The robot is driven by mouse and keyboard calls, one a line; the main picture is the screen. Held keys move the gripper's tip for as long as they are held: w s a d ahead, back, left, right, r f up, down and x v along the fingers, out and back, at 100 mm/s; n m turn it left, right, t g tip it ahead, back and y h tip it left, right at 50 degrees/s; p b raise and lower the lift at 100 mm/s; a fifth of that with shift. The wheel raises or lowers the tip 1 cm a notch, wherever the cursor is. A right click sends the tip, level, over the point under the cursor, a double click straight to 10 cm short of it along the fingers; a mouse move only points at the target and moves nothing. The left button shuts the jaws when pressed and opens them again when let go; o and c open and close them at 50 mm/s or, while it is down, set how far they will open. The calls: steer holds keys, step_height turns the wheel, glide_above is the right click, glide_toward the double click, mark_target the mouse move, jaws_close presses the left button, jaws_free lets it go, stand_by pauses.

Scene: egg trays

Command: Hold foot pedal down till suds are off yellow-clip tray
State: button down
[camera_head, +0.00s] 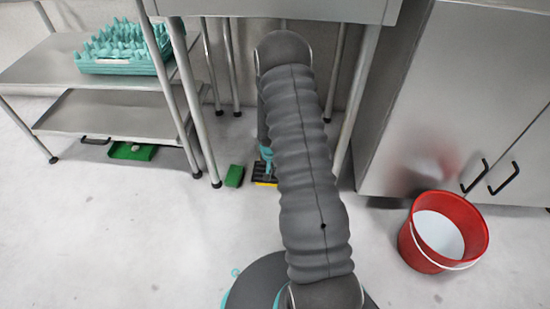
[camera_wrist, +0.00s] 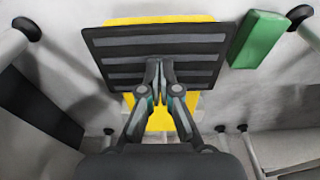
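The foot pedal is a black ribbed plate (camera_wrist: 110,50) on a yellow base (camera_wrist: 160,20), on the floor under the steel basin or table (camera_head: 290,8). In the head view the pedal (camera_head: 262,180) is partly hidden behind my arm. My gripper (camera_wrist: 160,64) is shut and empty, with its fingertips over the middle of the plate. They look to be on or very near it; contact and how far the pedal is down cannot be told. No yellow-clip tray or suds can be made out. Teal egg trays (camera_head: 125,67) are stacked on the left rack.
A green block (camera_head: 234,176) lies on the floor beside the pedal, also in the wrist view (camera_wrist: 257,38). Steel legs (camera_head: 228,75) stand around the pedal. A red bucket (camera_head: 407,243) of whitish liquid stands right, before a steel cabinet (camera_head: 440,90). A green dustpan (camera_head: 122,150) lies left.

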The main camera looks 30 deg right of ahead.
mark_target(272, 177)
steer(key=shift+f+b, duration=1)
steer(key=shift+f, duration=2.05)
steer(key=shift+s, duration=0.1)
stand_by(0.4)
stand_by(4.0)
